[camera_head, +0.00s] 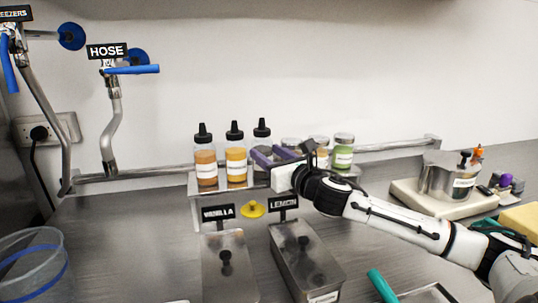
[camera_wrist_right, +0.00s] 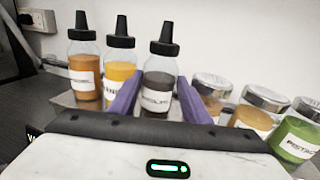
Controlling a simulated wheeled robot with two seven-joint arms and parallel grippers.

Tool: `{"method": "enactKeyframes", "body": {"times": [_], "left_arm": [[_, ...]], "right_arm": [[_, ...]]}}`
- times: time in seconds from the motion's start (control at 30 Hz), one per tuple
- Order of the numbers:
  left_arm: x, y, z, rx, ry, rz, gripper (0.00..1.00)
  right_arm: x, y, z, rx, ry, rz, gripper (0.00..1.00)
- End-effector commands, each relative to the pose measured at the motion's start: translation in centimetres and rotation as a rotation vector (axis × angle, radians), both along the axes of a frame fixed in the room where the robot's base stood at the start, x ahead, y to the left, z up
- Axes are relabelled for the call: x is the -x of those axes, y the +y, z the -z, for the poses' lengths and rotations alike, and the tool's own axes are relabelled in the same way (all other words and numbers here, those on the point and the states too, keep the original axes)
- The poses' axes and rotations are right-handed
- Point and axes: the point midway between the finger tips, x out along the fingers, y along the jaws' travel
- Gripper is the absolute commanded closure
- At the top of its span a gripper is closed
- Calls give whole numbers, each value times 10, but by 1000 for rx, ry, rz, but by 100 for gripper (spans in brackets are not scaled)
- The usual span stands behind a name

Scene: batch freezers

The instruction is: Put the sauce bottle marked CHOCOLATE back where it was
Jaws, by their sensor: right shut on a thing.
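A dark brown sauce bottle with a black nozzle cap (camera_head: 262,130) stands at the right end of a row of three bottles. In the right wrist view this bottle (camera_wrist_right: 160,78) is upright between the purple fingers, its label partly hidden and too blurred to read fully. My right gripper (camera_head: 272,155) is shut on it at the metal rack (camera_head: 208,192). I cannot tell whether its base touches the rack. My left gripper is not in view.
An orange-brown bottle (camera_head: 206,160) and a yellow bottle (camera_head: 236,158) stand to the left. Several lidded jars, including a green one (camera_head: 343,152), stand close on the right. Metal bins marked VANILLA (camera_head: 218,212) and LEMON (camera_head: 284,202) are in front.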

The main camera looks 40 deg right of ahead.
Motion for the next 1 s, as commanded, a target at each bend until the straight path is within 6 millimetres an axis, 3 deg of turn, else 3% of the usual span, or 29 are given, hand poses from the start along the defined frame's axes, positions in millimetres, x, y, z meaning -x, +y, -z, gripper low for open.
{"method": "enactKeyframes", "body": {"times": [0.03,0.07,0.1,0.53,1.0], "left_arm": [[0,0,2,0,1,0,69],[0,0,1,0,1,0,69],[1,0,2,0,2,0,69],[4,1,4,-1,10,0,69],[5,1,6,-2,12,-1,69]], "right_arm": [[0,0,1,1,-2,0,80],[0,0,2,0,0,0,53],[0,0,2,0,0,0,49],[4,0,1,0,2,1,49],[50,13,2,-3,4,-1,49]]}}
